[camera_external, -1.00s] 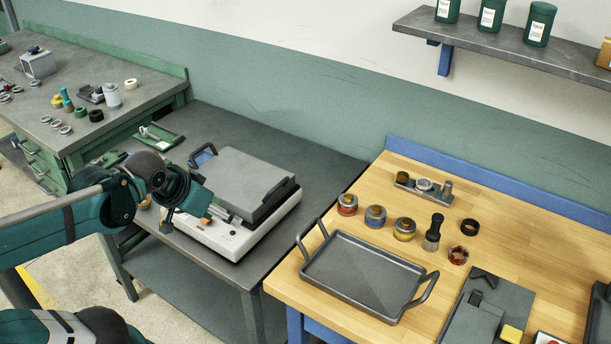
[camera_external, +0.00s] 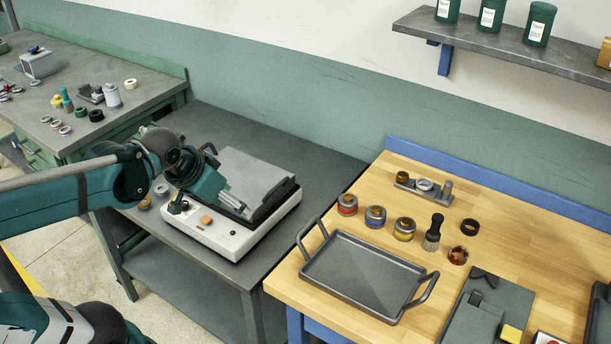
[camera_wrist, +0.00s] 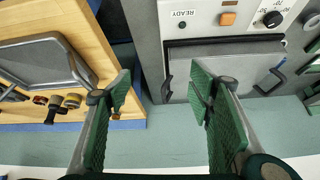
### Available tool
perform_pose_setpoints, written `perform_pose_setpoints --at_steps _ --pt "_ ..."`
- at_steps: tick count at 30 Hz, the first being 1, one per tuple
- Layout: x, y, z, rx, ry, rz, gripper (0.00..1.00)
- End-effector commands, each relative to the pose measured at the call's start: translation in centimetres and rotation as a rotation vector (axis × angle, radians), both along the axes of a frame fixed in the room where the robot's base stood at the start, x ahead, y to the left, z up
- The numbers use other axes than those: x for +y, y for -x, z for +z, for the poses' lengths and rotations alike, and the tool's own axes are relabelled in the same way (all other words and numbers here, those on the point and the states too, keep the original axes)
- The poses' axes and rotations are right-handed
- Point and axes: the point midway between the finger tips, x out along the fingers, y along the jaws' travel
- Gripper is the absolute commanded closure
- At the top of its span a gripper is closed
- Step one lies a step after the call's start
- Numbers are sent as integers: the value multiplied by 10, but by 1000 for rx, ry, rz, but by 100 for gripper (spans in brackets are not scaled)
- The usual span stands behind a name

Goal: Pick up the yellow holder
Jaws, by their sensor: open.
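The yellow holder (camera_external: 404,229) appears to be the small round grey one with a yellow band, upright on the wooden bench. It stands at the right end of a row with a red-banded holder (camera_external: 347,204) and a blue-banded holder (camera_external: 375,216), behind the tray. My gripper (camera_external: 232,202) is over the white machine on the grey table, well left of the holder. The wrist view shows its two green-padded fingers (camera_wrist: 161,95) apart with nothing between them.
The white machine (camera_external: 232,238) with a grey lid lies under my gripper. A dark handled tray (camera_external: 352,272) sits in front of the holders. A brush (camera_external: 433,233) and a brown glass jar (camera_external: 458,255) stand to their right. A shelf (camera_external: 500,40) hangs above.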

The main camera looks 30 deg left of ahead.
Motion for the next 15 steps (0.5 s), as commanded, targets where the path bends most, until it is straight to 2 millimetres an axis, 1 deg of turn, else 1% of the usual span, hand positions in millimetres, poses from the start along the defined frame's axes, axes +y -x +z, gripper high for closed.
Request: perform_pose_setpoints --at_steps 1,6,15 --pt "-4 -7 10 8 -9 -21 48" --pt "-17 -28 26 40 -41 -97 48" --pt "-43 -65 48 94 -96 -233 48"
